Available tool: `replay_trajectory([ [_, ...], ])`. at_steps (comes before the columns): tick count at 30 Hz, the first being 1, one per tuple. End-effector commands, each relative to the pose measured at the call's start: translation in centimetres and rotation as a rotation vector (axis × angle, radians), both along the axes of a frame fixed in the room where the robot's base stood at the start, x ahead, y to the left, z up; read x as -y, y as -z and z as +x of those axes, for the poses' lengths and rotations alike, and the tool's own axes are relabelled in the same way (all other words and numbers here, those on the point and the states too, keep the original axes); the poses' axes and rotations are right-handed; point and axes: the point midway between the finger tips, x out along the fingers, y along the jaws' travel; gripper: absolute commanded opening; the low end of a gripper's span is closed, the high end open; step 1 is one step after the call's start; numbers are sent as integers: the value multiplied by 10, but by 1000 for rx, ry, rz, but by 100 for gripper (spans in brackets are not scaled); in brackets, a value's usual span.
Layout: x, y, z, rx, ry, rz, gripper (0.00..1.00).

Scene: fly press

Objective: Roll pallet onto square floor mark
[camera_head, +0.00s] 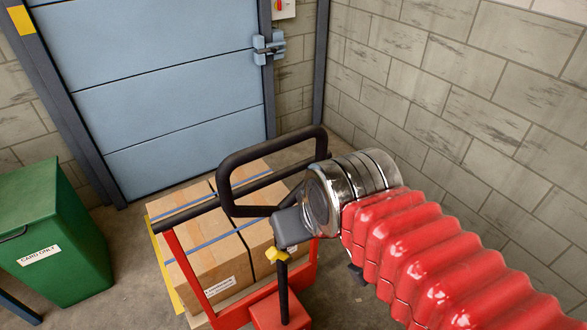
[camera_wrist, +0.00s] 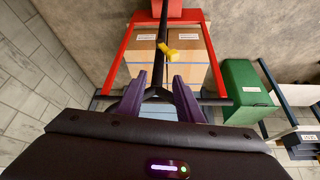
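The pallet truck has a red frame (camera_head: 178,265) with a black top rail and a black tiller with a looped handle (camera_head: 262,149). Its pallet load is cardboard boxes (camera_head: 210,252) with blue straps. My gripper (camera_head: 290,228) is at the lower right part of the handle loop, and its fingers are hidden in the head view. In the wrist view my gripper's purple fingers (camera_wrist: 160,98) stand apart, one on each side of the black tiller fork. I cannot tell whether they touch it. A yellow lever (camera_wrist: 167,51) is on the tiller. The square floor mark is not clearly seen.
A green bin (camera_head: 62,235) labelled for card stands at the left. A blue panelled door (camera_head: 165,75) is behind the load, and a block wall (camera_head: 480,110) rises close on the right. Bare floor shows between bin and pallet.

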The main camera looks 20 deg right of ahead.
Motion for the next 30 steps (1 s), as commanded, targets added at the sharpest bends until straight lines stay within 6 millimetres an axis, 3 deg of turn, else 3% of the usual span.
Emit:
replay_trajectory([
  [8, 14, 12, 5, -51, 56, 6, 40],
  [18, 55, 52, 22, -233, 227, 91, 40],
  [30, 88, 97, 45, -431, 398, 288, 40],
])
